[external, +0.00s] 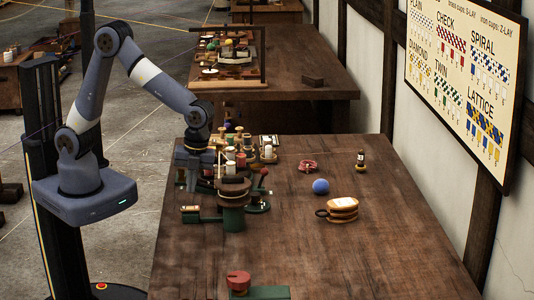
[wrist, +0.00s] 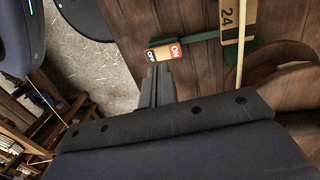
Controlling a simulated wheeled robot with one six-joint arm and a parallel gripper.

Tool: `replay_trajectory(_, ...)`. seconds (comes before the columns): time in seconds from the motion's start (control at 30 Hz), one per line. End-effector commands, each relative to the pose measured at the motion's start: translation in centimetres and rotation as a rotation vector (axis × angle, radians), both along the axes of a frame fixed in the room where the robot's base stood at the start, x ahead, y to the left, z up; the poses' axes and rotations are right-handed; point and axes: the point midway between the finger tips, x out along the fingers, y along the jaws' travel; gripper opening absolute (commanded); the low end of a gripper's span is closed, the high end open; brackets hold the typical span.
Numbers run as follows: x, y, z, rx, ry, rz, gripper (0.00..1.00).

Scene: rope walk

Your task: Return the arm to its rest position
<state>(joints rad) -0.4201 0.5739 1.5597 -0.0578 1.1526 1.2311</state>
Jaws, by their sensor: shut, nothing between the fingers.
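My arm is bent over the left edge of the near wooden table (external: 300,250) in the external view. My gripper (external: 192,184) points down beside the left end of the green rope machine (external: 233,214). In the wrist view my gripper (wrist: 154,78) is shut and empty, with its tips close to a switch block (wrist: 165,52) marked ON and OFF. I cannot tell whether the tips touch the block. The same switch block (external: 190,209) shows at the table's left edge in the external view.
Spools (external: 268,152) and small parts crowd the table behind the machine. A red knob (external: 238,281) is at the front. The table's right front is clear.

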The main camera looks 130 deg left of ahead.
Motion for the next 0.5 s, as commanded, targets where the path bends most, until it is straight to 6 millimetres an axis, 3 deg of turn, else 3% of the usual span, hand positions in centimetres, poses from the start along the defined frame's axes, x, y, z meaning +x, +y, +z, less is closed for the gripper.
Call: replay_trajectory(0.5,0.09,0.0,-0.25,-0.054,0.051,-0.002,0.0)
